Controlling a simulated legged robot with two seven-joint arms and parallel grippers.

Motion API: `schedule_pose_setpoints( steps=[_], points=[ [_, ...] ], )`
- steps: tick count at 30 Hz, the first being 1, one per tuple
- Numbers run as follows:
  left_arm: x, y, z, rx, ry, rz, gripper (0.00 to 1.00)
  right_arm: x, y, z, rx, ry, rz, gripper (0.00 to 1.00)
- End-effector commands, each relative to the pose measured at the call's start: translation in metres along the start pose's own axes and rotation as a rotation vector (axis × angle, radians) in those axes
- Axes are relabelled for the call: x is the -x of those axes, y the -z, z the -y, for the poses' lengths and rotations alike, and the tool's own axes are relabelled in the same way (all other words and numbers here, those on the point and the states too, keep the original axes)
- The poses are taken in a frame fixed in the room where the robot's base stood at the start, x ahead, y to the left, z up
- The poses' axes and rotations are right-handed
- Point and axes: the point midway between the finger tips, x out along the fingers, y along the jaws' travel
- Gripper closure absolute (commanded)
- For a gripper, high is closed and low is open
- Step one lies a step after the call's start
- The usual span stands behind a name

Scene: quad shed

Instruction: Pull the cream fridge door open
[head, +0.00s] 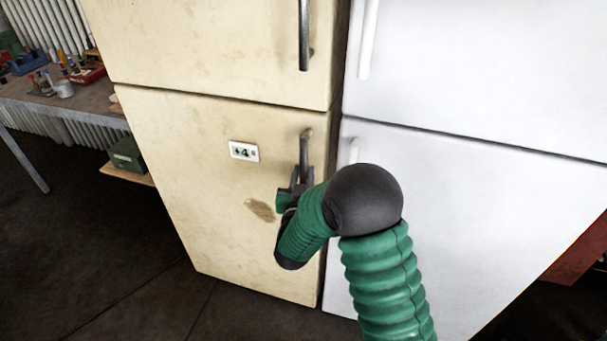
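The cream fridge (190,150) stands in the middle, with an upper door and a lower door, both flush. A dark vertical handle (305,148) sits near the lower door's right edge; another handle (304,35) is on the upper door. My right gripper (301,182) is at the lower part of the lower handle. Its fingers are partly hidden by my arm, so I cannot tell whether they are closed on the handle. My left gripper is not in view.
A white fridge (480,220) stands close against the cream one on the right. A workbench (95,97) with tools and a green box (127,155) on a low shelf are at the left. The dark floor (90,260) in front at the left is clear.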

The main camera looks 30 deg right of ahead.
Motion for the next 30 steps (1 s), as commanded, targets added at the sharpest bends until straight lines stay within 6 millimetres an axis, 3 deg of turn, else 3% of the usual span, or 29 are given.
schedule_pose_setpoints(
  steps=[6, 30],
  points=[
    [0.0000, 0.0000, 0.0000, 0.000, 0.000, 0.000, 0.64, 0.0002, 0.0000, 0.0004, 0.000, 0.000, 0.000, 1.00],
    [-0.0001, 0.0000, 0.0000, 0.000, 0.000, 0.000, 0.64, 0.0002, -0.0002, 0.0008, 0.000, 0.001, 0.000, 1.00]
  ],
)
